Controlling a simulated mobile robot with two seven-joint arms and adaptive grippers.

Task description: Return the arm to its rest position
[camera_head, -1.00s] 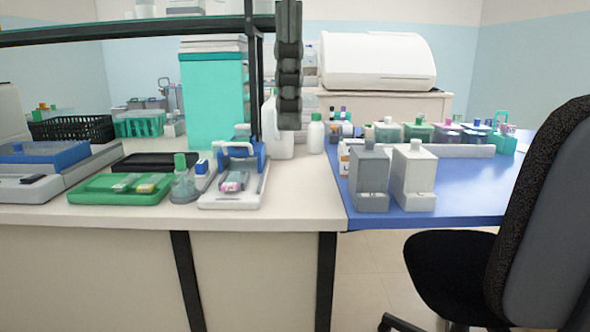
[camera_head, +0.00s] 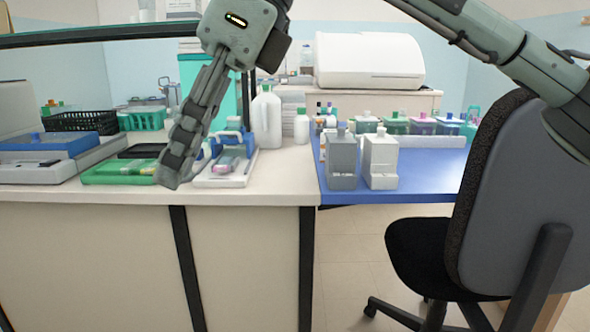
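My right arm comes in from the upper right across the top of the head view. Its gripper (camera_head: 172,178) hangs fingers-down in front of the bench, over the green tray. The fingers show side-on and overlap, so their opening cannot be told. I see no object held in them. They hide part of the green tray (camera_head: 105,175) and the small bottle beside it. My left gripper is not in view.
A white tray (camera_head: 240,180) with a blue-handled item lies right of the fingers. A white jug (camera_head: 266,118), a grey dispenser (camera_head: 342,160) and a white dispenser (camera_head: 380,160) stand farther right. A black chair (camera_head: 500,190) fills the right side. A shelf edge (camera_head: 100,36) crosses the upper left.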

